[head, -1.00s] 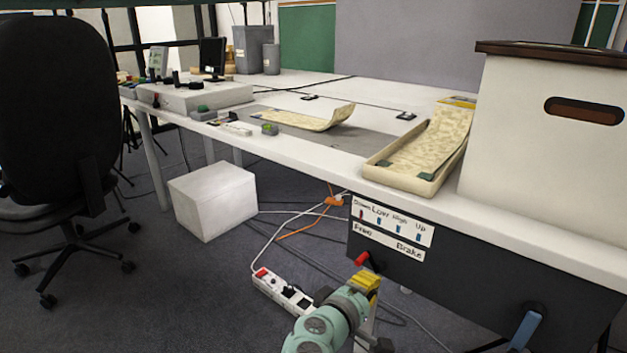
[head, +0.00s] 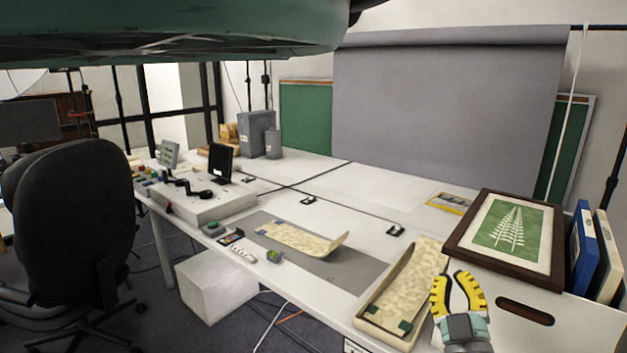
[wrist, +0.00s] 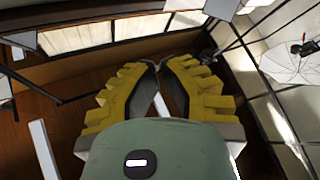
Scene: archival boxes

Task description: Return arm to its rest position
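My gripper (head: 456,278) is raised over the table's near right side, fingers pointing up. It appears in front of the long cream tray and the left edge of the white archival box (head: 520,308). Its yellow ridged fingers stand apart with an empty gap between them. In the wrist view, the gripper (wrist: 160,72) also holds nothing, and its tips look close together. Most of my arm is outside the head view.
A framed fern print (head: 508,236) lies on the box, with blue and white binders (head: 590,250) beside it. The long cream tray (head: 398,296) and a curved cream piece (head: 300,240) lie on the table (head: 315,185). A black chair (head: 75,215) stands left.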

